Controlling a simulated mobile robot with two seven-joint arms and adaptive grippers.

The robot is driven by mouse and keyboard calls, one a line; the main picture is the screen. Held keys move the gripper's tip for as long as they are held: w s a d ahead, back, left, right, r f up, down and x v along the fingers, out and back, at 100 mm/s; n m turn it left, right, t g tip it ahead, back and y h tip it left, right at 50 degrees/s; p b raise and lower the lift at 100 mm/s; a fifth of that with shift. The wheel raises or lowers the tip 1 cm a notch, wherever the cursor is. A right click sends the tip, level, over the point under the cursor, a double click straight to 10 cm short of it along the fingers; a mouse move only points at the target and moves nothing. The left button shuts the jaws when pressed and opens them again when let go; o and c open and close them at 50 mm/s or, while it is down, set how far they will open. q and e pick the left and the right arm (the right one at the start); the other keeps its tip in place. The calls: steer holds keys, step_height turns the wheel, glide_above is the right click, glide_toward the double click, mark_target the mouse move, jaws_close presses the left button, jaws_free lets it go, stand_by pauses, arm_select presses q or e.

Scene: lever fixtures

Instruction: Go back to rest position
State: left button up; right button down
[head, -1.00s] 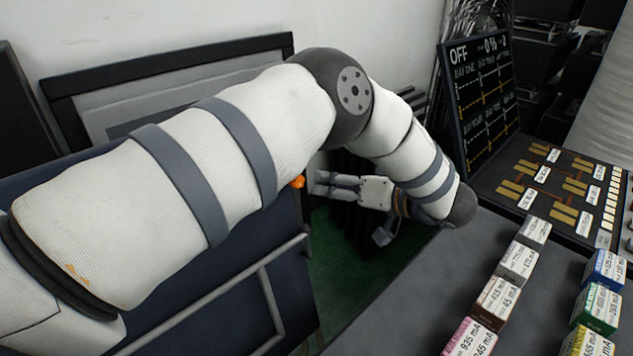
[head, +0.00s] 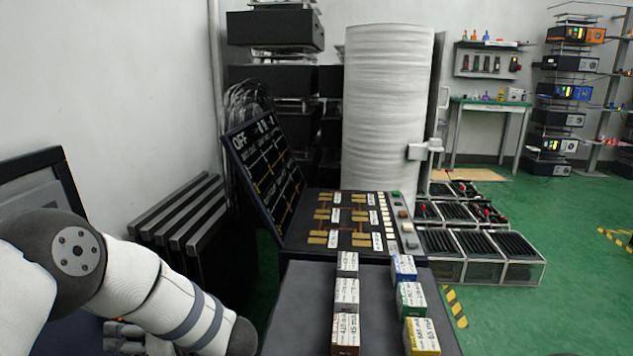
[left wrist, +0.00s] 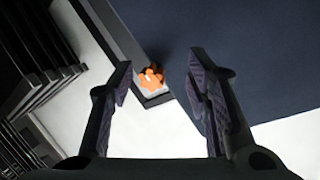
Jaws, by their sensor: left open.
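My left gripper (head: 125,336) shows in part at the bottom left of the head view, low beside the bent white arm. In the left wrist view my left gripper (left wrist: 160,66) has its two dark fingers spread apart with nothing held between them. A small orange thing (left wrist: 151,80) lies beyond the fingers, at the corner of a dark frame. My right gripper is not in view.
A grey table (head: 300,310) stands ahead, with several labelled blocks, including a blue one (head: 403,267) and a green one (head: 410,299). Behind them is a panel with gold strips (head: 350,218) and a tilted black board (head: 268,180). Green floor (head: 560,310) is open at right.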

arm_select(q)
steer(key=s+d+f+m+t+h+p, duration=0.1)
steer(key=s+d+f+m+h+p, duration=0.1)
steer(key=s+d+f+m+h, duration=0.4)
steer(key=s+d+f+m+t+h+p, duration=0.1)
steer(key=s+f+h+p, duration=0.15)
steer(key=s+f, duration=0.6)
steer(key=s+d+r+g+h, duration=0.1)
steer(key=s+g, duration=0.2)
steer(key=s, duration=0.7)
steer(key=s+d+r+g+h+p, duration=0.1)
steer(key=s+d+g+h, duration=0.1)
steer(key=s, duration=0.8)
steer(key=s+d+r+m+g+h, duration=0.1)
steer(key=s+g+h, duration=0.1)
steer(key=s, duration=0.8)
steer(key=shift+s+d+r+g, duration=0.15)
steer(key=shift+s+g, duration=0.2)
steer(key=shift+g, duration=0.45)
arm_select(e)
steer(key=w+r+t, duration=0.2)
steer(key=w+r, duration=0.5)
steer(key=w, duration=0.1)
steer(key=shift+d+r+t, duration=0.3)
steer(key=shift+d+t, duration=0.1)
arm_select(q)
steer(key=shift+h, duration=0.25)
